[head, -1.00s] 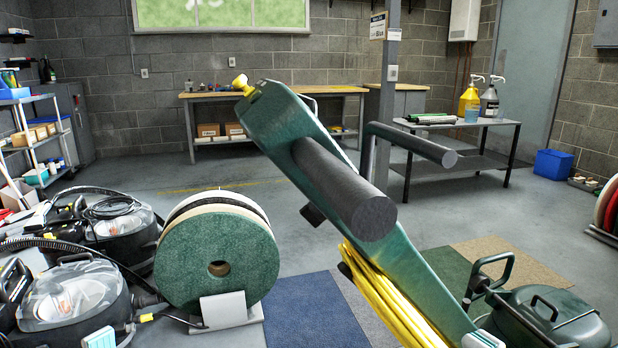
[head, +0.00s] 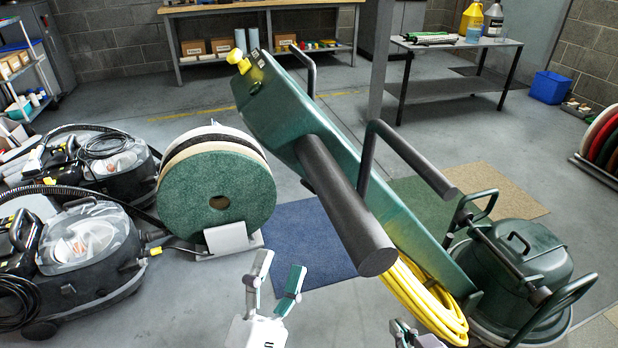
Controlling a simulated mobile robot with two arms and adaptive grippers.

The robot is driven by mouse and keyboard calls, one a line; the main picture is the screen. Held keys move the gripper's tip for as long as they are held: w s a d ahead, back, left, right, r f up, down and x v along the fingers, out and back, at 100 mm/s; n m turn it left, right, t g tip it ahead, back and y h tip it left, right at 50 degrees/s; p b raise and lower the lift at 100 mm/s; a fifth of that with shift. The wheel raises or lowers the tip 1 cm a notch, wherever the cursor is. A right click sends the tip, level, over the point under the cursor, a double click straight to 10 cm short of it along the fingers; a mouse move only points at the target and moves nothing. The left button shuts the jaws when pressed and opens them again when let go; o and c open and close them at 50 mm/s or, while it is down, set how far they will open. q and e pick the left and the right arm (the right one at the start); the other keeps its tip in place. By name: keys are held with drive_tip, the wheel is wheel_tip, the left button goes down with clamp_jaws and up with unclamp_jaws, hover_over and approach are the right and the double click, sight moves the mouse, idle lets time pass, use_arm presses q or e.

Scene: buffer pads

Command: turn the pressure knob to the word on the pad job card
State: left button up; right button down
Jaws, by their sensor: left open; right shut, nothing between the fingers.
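A yellow knob (head: 236,57) sticks out at the top end of the tilted green handle housing (head: 285,108) of a floor machine. It looks like the pressure knob, but its marks are too small to read. No readable job card shows in the current view. My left gripper (head: 279,268) is open and empty at the bottom middle, in front of the pad stack and well below the knob. My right gripper (head: 404,326) is shut and empty at the bottom edge, partly cut off, below the yellow cable.
Dark grip bars (head: 345,215) jut from the housing toward me. A yellow cable (head: 430,300) hangs beneath. Vacuum machines (head: 75,255) crowd the left. A post (head: 381,60) stands behind. Blue mat (head: 310,240) and floor are open.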

sight(310, 189)
use_arm(q)
drive_tip(key=p+x, duration=0.2)
drive_tip(key=x, duration=1)
drive_tip(key=shift+w+d+p, duration=0.25)
drive_tip(key=shift+p, duration=0.1)
drive_tip(key=shift+w+d+r, duration=0.2)
drive_tip(key=shift+w, duration=0.35)
use_arm(e)
drive_tip(key=s+d+f+g+h, duration=0.1)
drive_tip(key=s+d+f+g, duration=0.1)
drive_tip(key=s, duration=0.4)
drive_tip(key=s+d+f+g+h, duration=0.1)
drive_tip(key=s+d+f+g, duration=0.1)
drive_tip(key=s+f+g, duration=0.2)
drive_tip(key=shift+s+g, duration=1)
drive_tip(key=shift+s, duration=0.2)
drive_tip(key=shift+d+f, duration=0.1)
use_arm(q)
drive_tip(key=c, duration=1.1)
